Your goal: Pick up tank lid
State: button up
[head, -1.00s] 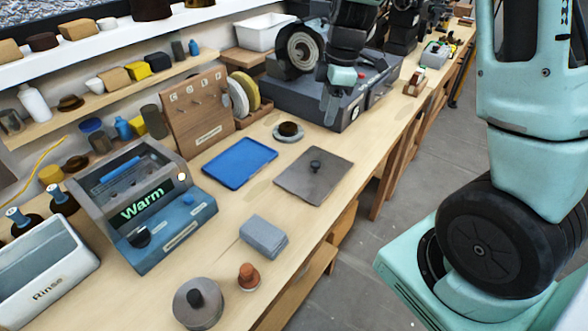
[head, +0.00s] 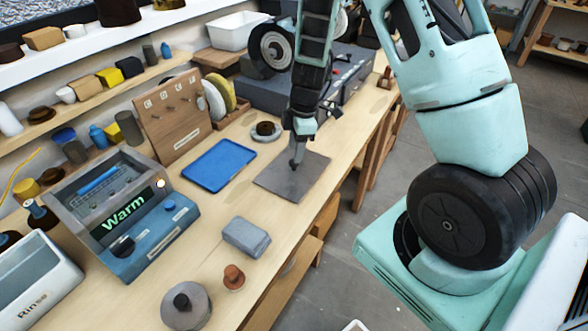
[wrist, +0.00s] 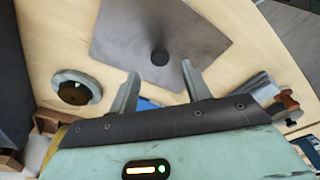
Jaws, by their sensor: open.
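The tank lid is a flat grey plate (head: 305,180) with a dark knob, lying on the bench to the right of the blue tray. In the wrist view the lid (wrist: 200,35) lies flat beyond my fingers, and its round black knob (wrist: 159,56) shows between the two fingertips. My gripper (head: 295,165) is over the lid, pointing down, and hides the knob in the head view. In the wrist view my gripper (wrist: 160,70) is open and empty, with no visible contact. The open tank with the "Warm" display (head: 125,210) stands to the left.
A blue tray (head: 218,165) and a ring with a dark piece (head: 266,131) lie near the lid. A grey block (head: 246,237), a brown knobbed piece (head: 233,278) and a round grey pot (head: 186,307) stand nearer. A pegboard (head: 172,115) stands behind.

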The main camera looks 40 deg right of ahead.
aim_at(294, 167)
jog(key=shift+a+f+p, duration=0.15)
jog(key=shift+f+p, duration=0.5)
jog(key=shift+f, duration=1.8)
grip_shut()
